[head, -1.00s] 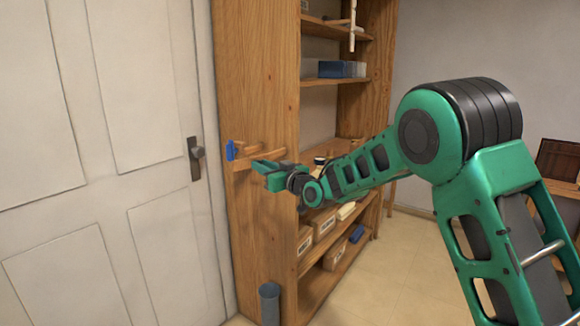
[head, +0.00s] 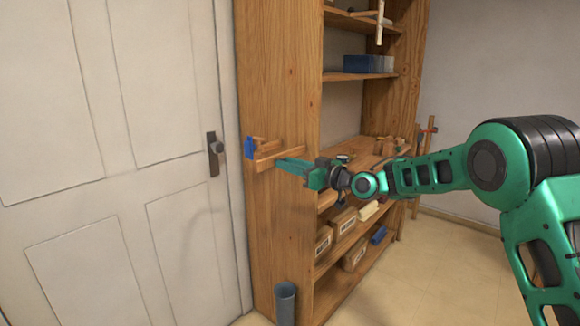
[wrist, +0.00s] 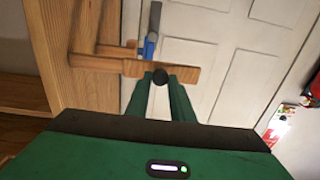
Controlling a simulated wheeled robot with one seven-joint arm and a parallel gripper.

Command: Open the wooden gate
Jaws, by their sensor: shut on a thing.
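The wooden gate appears to be the short wooden bar (head: 282,153) on the side panel of the tall shelf, next to the white door. In the wrist view the wooden bar (wrist: 185,72) runs across the picture, with a small dark round knob (wrist: 160,76) at its front. My gripper (head: 280,161) reaches the bar from the right. In the wrist view my two green fingers (wrist: 163,82) close together on the knob. A blue piece (head: 249,147) sits at the bar's left end and also shows behind it in the wrist view (wrist: 149,46).
The white door (head: 110,140) with a dark handle (head: 214,148) is at left. The tall wooden shelf (head: 280,60) holds boxes and blocks, close to my arm. Open floor (head: 440,260) lies at right.

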